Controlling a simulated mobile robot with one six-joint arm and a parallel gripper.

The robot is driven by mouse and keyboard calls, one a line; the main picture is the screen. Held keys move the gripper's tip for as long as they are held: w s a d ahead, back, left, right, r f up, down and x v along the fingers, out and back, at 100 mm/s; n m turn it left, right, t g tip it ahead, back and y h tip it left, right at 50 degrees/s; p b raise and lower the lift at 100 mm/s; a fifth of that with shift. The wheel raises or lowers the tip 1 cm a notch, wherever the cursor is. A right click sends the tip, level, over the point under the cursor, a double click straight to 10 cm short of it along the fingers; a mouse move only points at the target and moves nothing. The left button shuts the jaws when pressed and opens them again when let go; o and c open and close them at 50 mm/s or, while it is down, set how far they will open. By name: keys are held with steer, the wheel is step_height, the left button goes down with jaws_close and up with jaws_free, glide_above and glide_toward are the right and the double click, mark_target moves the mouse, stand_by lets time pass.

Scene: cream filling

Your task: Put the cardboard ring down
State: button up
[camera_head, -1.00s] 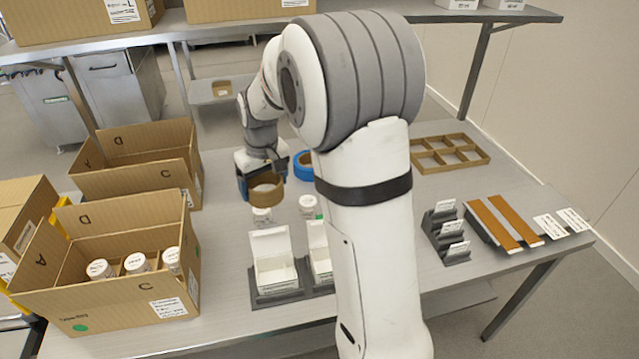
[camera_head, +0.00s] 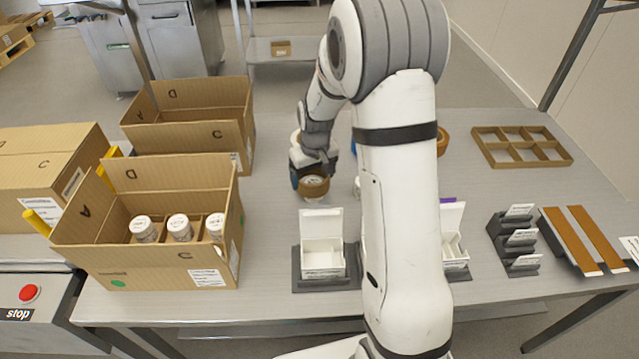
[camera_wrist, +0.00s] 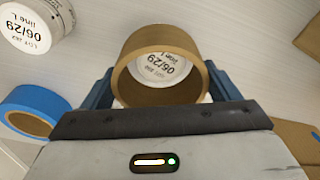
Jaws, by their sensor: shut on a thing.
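The brown cardboard ring (camera_head: 314,190) is held low over the table (camera_head: 270,225), between the jaws of my gripper (camera_head: 312,182). In the wrist view the ring (camera_wrist: 204,78) sits between the blue fingers of my gripper (camera_wrist: 160,95), which are shut on its sides. A white jar with a printed lid (camera_wrist: 165,72) shows through the ring's opening. I cannot tell whether the ring is around this jar or above it, nor whether the ring touches the table.
Another white jar (camera_wrist: 38,22) and a blue tape roll (camera_wrist: 35,108) lie close by. An open white box (camera_head: 322,255) stands in front. A cardboard box with jars (camera_head: 170,268) is left. A brown divider grid (camera_head: 520,133) and grey card holder (camera_head: 500,240) are right.

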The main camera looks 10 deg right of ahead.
mark_target(313, 182)
steer(key=shift+f, duration=1.7)
steer(key=shift+f, duration=0.2)
steer(key=o, duration=0.9)
steer(key=shift+r, duration=0.1)
steer(key=shift+c, duration=0.2)
steer(key=shift+r, duration=0.1)
step_height(313, 182, up, 12)
steer(key=s, duration=0.2)
steer(key=s+r+m, duration=0.1)
steer(key=s+r, duration=0.2)
steer(key=s, duration=0.9)
steer(key=s+r+m+t, duration=0.1)
steer(key=s+r, duration=0.3)
steer(key=s, duration=0.8)
steer(key=shift+d+r, duration=0.25)
steer(key=shift+r, duration=0.05)
